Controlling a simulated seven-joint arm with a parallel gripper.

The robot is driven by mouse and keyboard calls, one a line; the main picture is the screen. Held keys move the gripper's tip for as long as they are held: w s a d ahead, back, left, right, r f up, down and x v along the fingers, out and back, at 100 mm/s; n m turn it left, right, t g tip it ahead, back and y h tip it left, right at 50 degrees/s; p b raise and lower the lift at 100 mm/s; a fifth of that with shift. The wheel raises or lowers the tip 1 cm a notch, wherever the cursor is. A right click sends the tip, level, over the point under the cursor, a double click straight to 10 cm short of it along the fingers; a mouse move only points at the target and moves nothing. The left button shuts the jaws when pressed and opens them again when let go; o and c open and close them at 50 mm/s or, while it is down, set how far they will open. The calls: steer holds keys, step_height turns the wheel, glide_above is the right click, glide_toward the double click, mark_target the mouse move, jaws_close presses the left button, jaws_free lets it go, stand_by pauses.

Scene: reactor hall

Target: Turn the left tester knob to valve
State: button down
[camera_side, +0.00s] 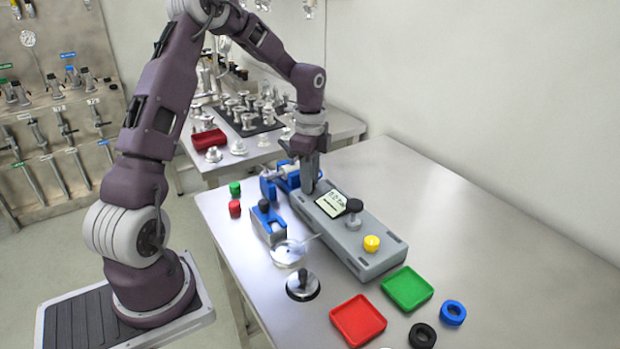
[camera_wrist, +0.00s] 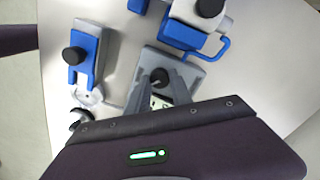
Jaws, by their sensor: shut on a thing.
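The tester (camera_side: 345,228) is a long grey box on the table, with a small display (camera_side: 331,204). My gripper (camera_side: 309,184) points down at the tester's far left end, shut on the left knob. In the side view the gripper hides that knob. In the wrist view the left knob (camera_wrist: 159,75) shows as a dark round top between my fingertips (camera_wrist: 161,84). Its pointing direction and any valve mark cannot be read. A yellow button (camera_side: 371,243) is near the box's front end.
Blue fixtures (camera_side: 267,225) stand close left of the tester, with a glass dish (camera_side: 288,253) and metal post (camera_side: 302,284) nearby. A red tray (camera_side: 358,321), green tray (camera_side: 407,289) and blue ring (camera_side: 453,313) lie in front. The table right of the tester is clear.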

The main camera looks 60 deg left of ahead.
steer(key=c, duration=1.1)
jaws_free()
steer(key=shift+c, duration=0.2)
step_height(320, 180, up, 7)
steer(key=shift+f, duration=0.1)
steer(key=shift+r, duration=0.2)
steer(key=shift+d+r, duration=0.1)
steer(key=s+d+r+n+t+y, duration=0.25)
steer(key=s+d+r+n, duration=0.35)
steer(key=s+d+r, duration=0.55)
steer(key=s+d+f+n+t+h, duration=0.1)
steer(key=s+d+n, duration=0.4)
steer(key=s, duration=0.7)
steer(key=shift+d+f+t+h, duration=0.4)
steer(key=shift+d+t+h, duration=0.35)
steer(key=shift+d+t, duration=0.4)
